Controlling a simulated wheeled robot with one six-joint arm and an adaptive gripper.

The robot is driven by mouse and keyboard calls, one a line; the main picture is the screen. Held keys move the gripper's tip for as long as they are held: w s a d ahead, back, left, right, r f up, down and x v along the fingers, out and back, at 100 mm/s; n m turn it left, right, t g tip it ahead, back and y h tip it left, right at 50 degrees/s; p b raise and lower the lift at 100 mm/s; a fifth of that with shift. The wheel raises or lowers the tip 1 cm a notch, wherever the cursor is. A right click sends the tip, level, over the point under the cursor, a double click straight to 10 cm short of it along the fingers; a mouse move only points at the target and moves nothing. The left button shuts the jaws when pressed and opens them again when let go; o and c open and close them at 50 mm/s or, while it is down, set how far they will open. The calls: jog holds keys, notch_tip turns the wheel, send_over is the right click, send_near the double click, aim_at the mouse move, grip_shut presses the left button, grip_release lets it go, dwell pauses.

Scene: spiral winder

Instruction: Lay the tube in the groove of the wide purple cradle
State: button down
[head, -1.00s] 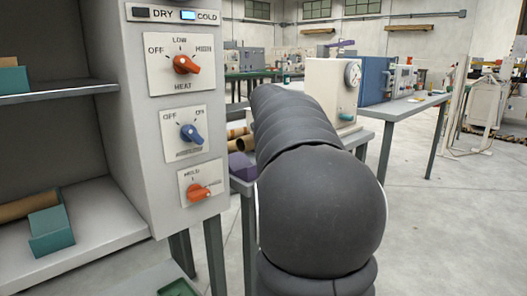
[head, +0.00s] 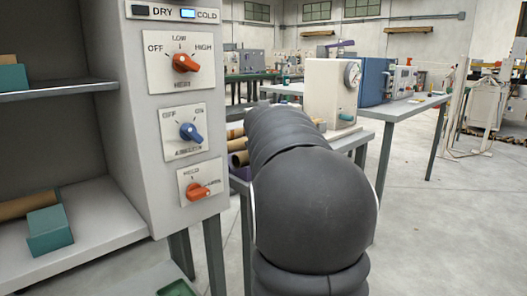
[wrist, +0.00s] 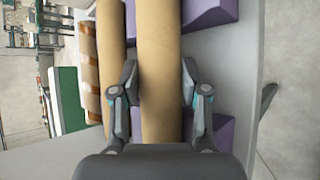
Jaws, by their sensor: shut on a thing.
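In the wrist view my gripper (wrist: 160,88) is shut on a long tan cardboard tube (wrist: 160,45), with one finger on each side. Purple cradle blocks (wrist: 208,12) show beside and beneath the tube, at the upper right, the lower right (wrist: 221,133) and the lower left. I cannot tell whether the tube touches the groove or hangs just above it. In the head view my arm hides the gripper; tan tube ends (head: 239,159) and a bit of purple (head: 241,173) show left of it.
The grey table (wrist: 240,75) is bare on the right. The control cabinet (head: 165,120) stands left of my arm in the head view.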

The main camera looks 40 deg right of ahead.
jog(key=c, duration=0.8)
grip_release()
jog(key=shift+c, duration=0.2)
jog(key=shift+s+a+r, duration=0.1)
jog(key=shift+r, duration=0.2)
jog(key=v, duration=1.1)
jog(key=shift+s+a+r, duration=0.15)
jog(key=shift+s+a, duration=0.05)
jog(key=shift+a, duration=0.1)
jog(key=s+a+f+m+g+y, duration=0.1)
jog(key=s+a+f+m+y, duration=0.2)
jog(key=s+a+f+m, duration=0.5)
jog(key=s+a+f+m+g+y, duration=0.1)
jog(key=s+a+f+m+y, duration=0.3)
jog(key=s+a+f+m, duration=0.4)
jog(key=s+a+f, duration=0.3)
jog(key=a, duration=0.4)
jog(key=s+a+f, duration=0.3)
jog(key=a, duration=0.4)
jog(key=shift+s+f+g, duration=0.2)
jog(key=shift+s+g, duration=0.1)
jog(key=shift+s, duration=0.1)
